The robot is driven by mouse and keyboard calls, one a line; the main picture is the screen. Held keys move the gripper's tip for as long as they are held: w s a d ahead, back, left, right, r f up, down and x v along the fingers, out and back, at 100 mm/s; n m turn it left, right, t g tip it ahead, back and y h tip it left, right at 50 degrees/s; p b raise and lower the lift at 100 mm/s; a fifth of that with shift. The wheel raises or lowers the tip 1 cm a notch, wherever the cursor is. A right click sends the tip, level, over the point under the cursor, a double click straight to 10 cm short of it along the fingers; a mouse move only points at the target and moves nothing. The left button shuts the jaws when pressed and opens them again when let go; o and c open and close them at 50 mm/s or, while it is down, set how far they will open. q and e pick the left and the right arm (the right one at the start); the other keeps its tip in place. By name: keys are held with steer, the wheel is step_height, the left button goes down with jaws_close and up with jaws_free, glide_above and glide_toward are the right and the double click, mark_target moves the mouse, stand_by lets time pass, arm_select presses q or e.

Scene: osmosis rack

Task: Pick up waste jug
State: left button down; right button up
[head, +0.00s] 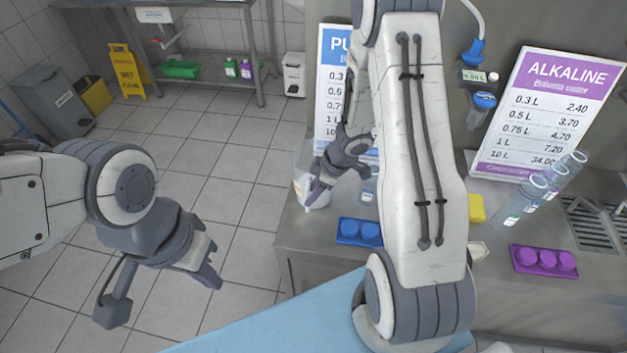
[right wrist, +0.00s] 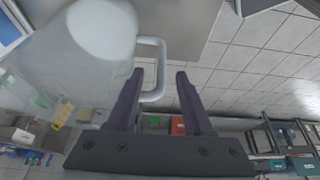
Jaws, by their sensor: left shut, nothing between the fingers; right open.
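The waste jug (head: 322,203), a whitish translucent container, stands at the left end of the steel counter, partly hidden behind my right gripper (head: 317,188). My left gripper (head: 211,278) is shut and empty, over the floor at left.
A blue tray (head: 358,233), a purple tray (head: 543,262), a yellow block (head: 476,208) and clear bottles (head: 522,203) are on the counter. Price signs (head: 545,115) stand behind. A yellow wet-floor sign (head: 127,70) and grey bin (head: 58,98) stand at far left. The tiled floor between is free.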

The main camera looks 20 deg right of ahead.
mark_target(308, 211)
steer(key=b+x, duration=0.1)
steer(key=x, duration=0.3)
steer(key=shift+s+f, duration=0.1)
steer(key=shift+f, duration=0.15)
jaws_close()
steer(key=shift+r, duration=0.1)
stand_by(1.0)
